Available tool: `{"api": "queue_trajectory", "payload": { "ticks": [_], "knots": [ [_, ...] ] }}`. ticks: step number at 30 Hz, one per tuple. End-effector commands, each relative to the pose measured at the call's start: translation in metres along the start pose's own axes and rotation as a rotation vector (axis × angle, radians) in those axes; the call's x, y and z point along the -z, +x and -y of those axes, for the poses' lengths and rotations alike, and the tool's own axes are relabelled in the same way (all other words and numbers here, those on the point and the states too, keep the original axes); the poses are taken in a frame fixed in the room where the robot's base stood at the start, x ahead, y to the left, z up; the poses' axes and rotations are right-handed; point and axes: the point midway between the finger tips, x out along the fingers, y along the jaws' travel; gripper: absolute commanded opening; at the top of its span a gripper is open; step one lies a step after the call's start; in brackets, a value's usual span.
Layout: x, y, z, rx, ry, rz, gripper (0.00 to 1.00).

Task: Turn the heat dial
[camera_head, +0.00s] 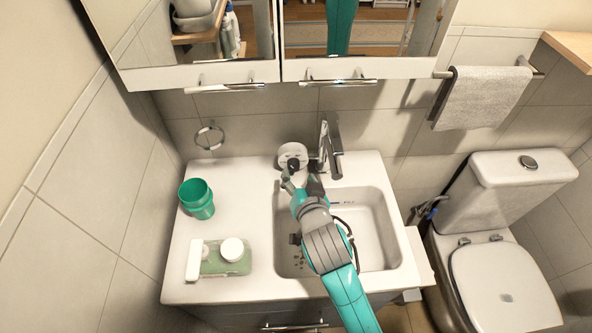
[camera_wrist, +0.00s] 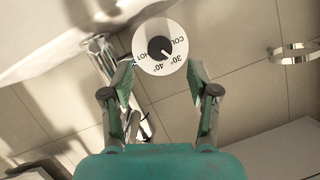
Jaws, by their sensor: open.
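The heat dial (camera_head: 292,152) is a white round disc with a dark knob in its middle, at the back of the sink counter, left of the faucet. In the wrist view the dial (camera_wrist: 174,33) shows printed marks for cold, hot, 30° and 40°, upside down. Its black knob (camera_wrist: 158,48) has a light pointer towards the 30° mark. My gripper (camera_head: 301,186) is open just in front of the dial. In the wrist view my gripper (camera_wrist: 160,66) has its fingers spread on either side below the dial, with nothing between them.
The chrome faucet (camera_head: 333,150) stands close right of the dial, and beside my left finger in the wrist view (camera_wrist: 103,50). A towel ring (camera_head: 210,136) hangs behind.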

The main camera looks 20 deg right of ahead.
Motion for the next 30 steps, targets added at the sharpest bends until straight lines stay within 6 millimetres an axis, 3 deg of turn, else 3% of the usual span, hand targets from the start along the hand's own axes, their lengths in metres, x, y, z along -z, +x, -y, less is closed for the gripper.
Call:
{"api": "queue_trajectory", "payload": {
  "ticks": [6,12,30],
  "knots": [
    [0.0,-0.043,0.001,0.002,-0.001,0.0,0.6],
    [0.0,-0.064,0.0,0.001,-0.001,0.001,0.6],
    [0.0,-0.069,0.0,0.0,0.0,0.0,0.6]
  ]
}}
